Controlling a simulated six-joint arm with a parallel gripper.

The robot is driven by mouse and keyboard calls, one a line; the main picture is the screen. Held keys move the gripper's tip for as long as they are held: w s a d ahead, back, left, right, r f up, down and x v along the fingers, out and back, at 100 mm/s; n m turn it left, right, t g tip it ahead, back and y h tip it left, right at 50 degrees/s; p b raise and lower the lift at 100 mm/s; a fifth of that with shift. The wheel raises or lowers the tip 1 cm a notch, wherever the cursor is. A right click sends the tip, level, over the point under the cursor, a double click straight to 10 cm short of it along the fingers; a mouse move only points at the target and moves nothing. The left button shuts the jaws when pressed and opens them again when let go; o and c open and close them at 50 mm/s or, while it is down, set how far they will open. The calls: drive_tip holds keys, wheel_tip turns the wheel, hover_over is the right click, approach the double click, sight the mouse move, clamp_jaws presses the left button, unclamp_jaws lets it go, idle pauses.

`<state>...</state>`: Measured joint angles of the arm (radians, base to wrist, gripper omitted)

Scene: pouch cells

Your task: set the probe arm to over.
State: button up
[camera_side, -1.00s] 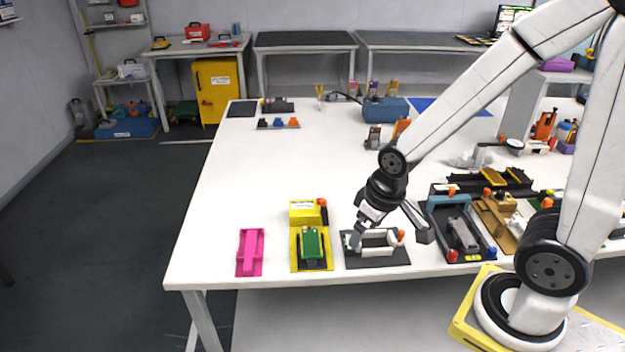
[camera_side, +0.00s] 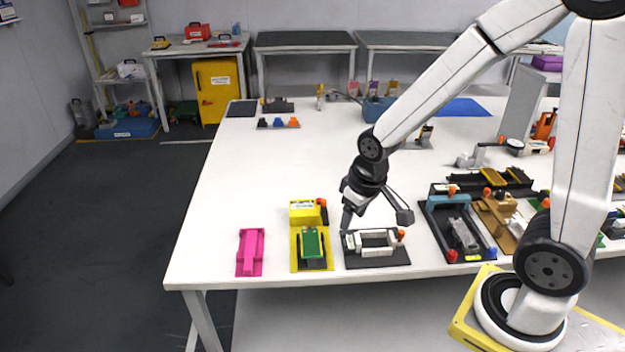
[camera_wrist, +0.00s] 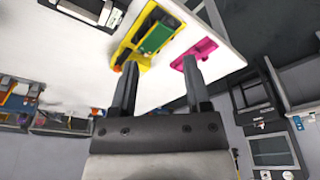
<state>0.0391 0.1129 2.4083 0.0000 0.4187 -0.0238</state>
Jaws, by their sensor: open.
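A fixture with a dark base (camera_side: 377,262) stands near the front edge of the table in the side view. It carries white parts (camera_side: 373,239) and an orange knob (camera_side: 401,234) at its right end. I cannot tell for sure which of its parts is the probe arm, or its setting. My gripper (camera_side: 346,226) is just above the fixture's left end, apparently clear of it. In the wrist view my gripper (camera_wrist: 160,66) is open with nothing between the fingers. Part of the dark fixture (camera_wrist: 92,10) shows at the top left there.
A yellow fixture with a green board (camera_side: 312,243) stands to the left, and a magenta tray (camera_side: 250,252) beyond it. A dark fixture with a blue bridge (camera_side: 447,200) stands to the right.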

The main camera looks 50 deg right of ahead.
drive_tip(key=w+d+f+g, duration=0.15)
drive_tip(key=w+d, duration=0.45)
drive_tip(key=w, duration=0.6)
drive_tip(key=m, duration=0.1)
hover_over(324, 200)
drive_tip(key=shift+g, duration=0.45)
wheel_tip(324, 200, down, 5)
drive_tip(key=shift+f, duration=0.1)
drive_tip(key=shift+f, duration=0.15)
drive_tip(key=shift+f, duration=3.75)
clamp_jaws()
